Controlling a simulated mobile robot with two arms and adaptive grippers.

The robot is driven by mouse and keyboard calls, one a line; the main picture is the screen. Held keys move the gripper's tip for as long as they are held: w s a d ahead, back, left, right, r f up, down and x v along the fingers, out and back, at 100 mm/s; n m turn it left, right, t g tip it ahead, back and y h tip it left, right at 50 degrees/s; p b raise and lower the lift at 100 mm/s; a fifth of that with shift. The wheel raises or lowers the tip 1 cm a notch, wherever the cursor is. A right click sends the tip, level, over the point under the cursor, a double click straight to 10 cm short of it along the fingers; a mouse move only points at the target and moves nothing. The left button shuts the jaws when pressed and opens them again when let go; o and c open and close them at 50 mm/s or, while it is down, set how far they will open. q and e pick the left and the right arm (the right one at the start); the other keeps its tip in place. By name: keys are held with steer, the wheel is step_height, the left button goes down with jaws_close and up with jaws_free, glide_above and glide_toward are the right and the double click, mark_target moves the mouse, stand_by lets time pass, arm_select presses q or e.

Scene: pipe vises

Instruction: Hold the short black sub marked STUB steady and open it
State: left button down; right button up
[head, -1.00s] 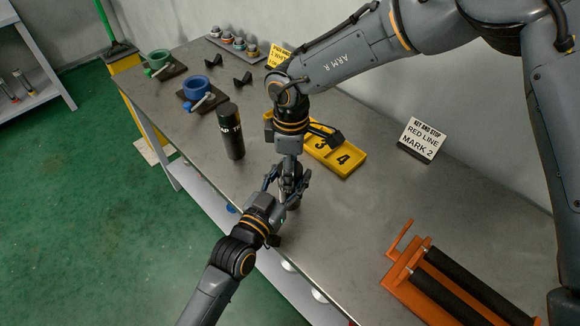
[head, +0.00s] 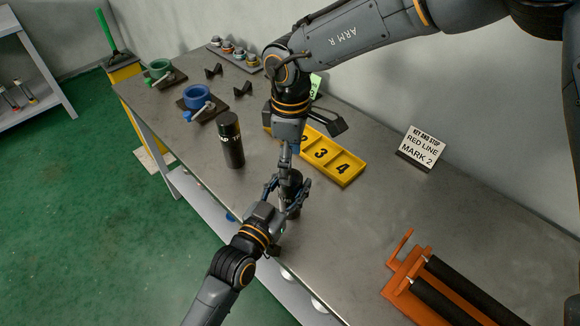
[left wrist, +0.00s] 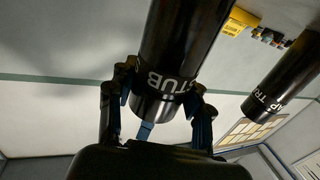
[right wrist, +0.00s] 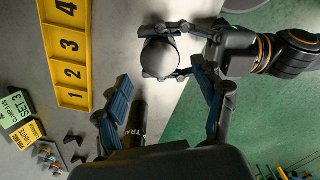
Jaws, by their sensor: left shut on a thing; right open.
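The short black sub marked STUB (left wrist: 172,62) stands upright between the fingers of my left gripper (left wrist: 160,100), which is shut on it. In the head view the sub (head: 291,183) is near the table's front edge, partly hidden by fingers. In the right wrist view its round grey end (right wrist: 160,57) faces the camera, with left fingers on both sides. My right gripper (right wrist: 166,97) is open and empty. It points down above the sub, apart from it in the right wrist view.
A taller black cylinder (head: 231,142) with white lettering stands left of the sub. Behind is a yellow numbered tray (head: 337,160). A green vise (head: 159,69) and a blue vise (head: 196,97) are at the far left; an orange roller stand (head: 405,270) is at the right. A sign (head: 421,146) reads RED LINE MARK 2.

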mark_target(290, 197)
steer(key=shift+r+m, duration=0.9)
steer(key=shift+m, duration=0.1)
steer(key=shift+f, duration=3.85)
steer(key=c, duration=1.2)
steer(key=n, duration=0.3)
steer(key=o, duration=1.3)
steer(key=shift+c, duration=0.2)
